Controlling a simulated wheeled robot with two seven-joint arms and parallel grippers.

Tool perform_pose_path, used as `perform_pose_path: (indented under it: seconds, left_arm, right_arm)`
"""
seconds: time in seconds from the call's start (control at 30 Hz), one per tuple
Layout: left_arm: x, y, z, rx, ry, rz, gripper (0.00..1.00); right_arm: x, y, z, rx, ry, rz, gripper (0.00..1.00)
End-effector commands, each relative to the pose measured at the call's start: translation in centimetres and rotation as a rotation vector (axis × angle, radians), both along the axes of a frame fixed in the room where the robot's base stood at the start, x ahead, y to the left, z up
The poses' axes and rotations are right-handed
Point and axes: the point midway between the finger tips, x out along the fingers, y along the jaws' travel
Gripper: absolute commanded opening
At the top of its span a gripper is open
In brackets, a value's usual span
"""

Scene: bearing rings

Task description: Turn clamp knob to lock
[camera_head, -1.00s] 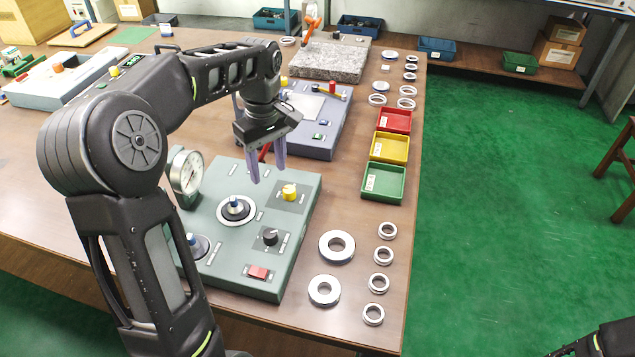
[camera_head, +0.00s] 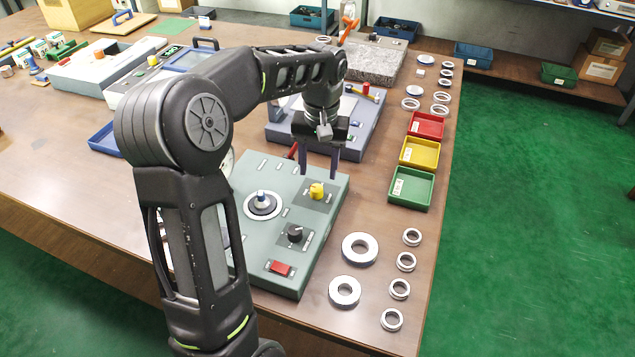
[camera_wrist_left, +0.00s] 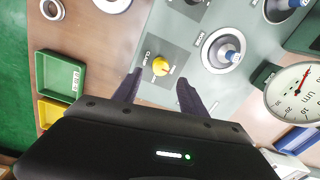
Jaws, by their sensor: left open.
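The yellow clamp knob (camera_head: 317,190) sits on a dark square plate at the far right part of the grey-green fixture box (camera_head: 275,225). In the left wrist view the knob (camera_wrist_left: 160,66) lies ahead of the gap between the fingers, with a "CLAMP" label beside it. My left gripper (camera_head: 319,175) is open and points down just behind the knob in the head view; its two fingers (camera_wrist_left: 158,92) are apart and empty in the wrist view. I see no contact with the knob. My right gripper is not in view.
On the box are a spindle with a blue tip (camera_head: 262,199), a black knob (camera_head: 295,233) and a red switch (camera_head: 281,268). A dial gauge (camera_wrist_left: 296,90) stands beside it. Green (camera_head: 411,204), yellow and red trays and several rings lie to the right.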

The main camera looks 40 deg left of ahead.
Motion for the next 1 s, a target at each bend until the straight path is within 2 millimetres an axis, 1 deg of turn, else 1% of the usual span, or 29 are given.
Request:
perform_pose_path:
  seconds: [0.1, 0.3, 0.43, 0.67, 0.7, 0.77, 1.0]
  left_arm:
    - [-0.1, 0.1, -2.0, -0.001, 0.004, 0.000, 0.50]
    - [-0.2, 0.2, -4.7, -0.001, 0.004, 0.001, 0.50]
    - [-0.1, 0.2, -5.5, 0.000, 0.001, 0.001, 0.50]
    - [-0.1, 0.2, -5.6, 0.000, 0.000, 0.001, 0.50]
    - [-0.1, 0.2, -5.6, 0.000, 0.000, 0.001, 0.49]
    - [-0.1, 0.2, -5.6, 0.000, 0.000, 0.001, 0.44]
    - [-0.1, 0.2, -5.6, 0.000, 0.000, 0.001, 0.24]
  right_arm:
    - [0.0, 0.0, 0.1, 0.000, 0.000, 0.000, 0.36]
    - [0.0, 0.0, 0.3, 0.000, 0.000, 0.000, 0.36]
    - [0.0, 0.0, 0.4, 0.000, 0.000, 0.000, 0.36]
    - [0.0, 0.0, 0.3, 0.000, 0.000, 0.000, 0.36]
    - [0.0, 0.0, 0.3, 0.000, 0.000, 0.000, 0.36]
    - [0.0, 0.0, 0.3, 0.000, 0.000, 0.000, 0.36]
    - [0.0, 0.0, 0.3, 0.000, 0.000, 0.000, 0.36]
